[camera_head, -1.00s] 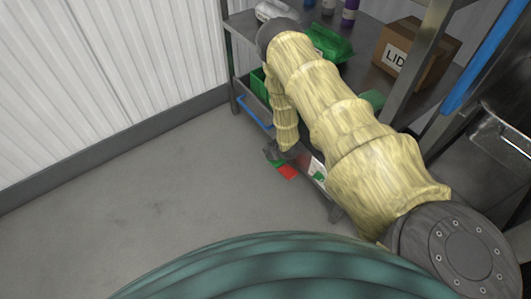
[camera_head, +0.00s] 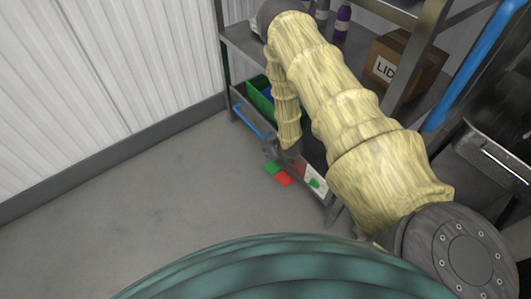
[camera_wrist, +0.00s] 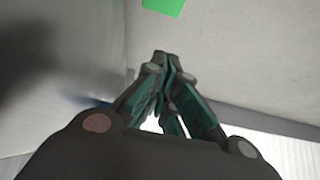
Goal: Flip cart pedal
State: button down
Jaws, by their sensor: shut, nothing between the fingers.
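The cart pedal appears as a green part (camera_head: 272,167) and a red part (camera_head: 284,179), side by side, low by the foot of the metal cart or shelf. My gripper (camera_head: 270,152) is just above and behind the green part in the head view, partly hidden by my arm. In the wrist view my gripper (camera_wrist: 161,60) is shut and empty, its fingertips together. A flat green patch (camera_wrist: 163,5), likely the green pedal part, is at the top edge, apart from the fingertips. Contact is not visible, and the red part is not seen in the wrist view.
A metal shelf unit (camera_head: 238,38) holds a cardboard box marked LID (camera_head: 405,62) and bottles. A green bin (camera_head: 258,98) is below, with a blue handle bar (camera_head: 250,120) beside it. A ribbed white wall (camera_head: 100,60) stands left. The grey floor (camera_head: 150,190) is open.

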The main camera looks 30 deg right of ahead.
jog(key=shift+v, duration=1.75)
jog(key=shift+w+p, duration=0.1)
jog(key=shift+p, duration=0.2)
jog(key=s+a+g, duration=0.1)
jog(key=s+a, duration=0.3)
jog(key=s, duration=0.3)
jog(key=s+a+m+g, duration=0.1)
jog(key=s+a+g, duration=0.1)
jog(key=s+a, duration=0.4)
jog(key=s+a+g, duration=0.1)
jog(key=s+a, duration=0.2)
jog(key=s, duration=0.6)
jog(key=s+a+r+g, duration=0.2)
jog(key=s+r, duration=0.2)
jog(key=s, duration=0.4)
jog(key=s+a+r+g, duration=0.1)
jog(key=s+a+r, duration=0.25)
jog(key=s, duration=0.45)
notch_tip(320, 180, up, 23)
jog(key=p, duration=2.4)
jog(key=shift+w+d+m+h, duration=0.3)
jog(key=shift+d+h, duration=0.1)
jog(key=shift+d, duration=0.1)
jog(key=shift+s, duration=0.15)
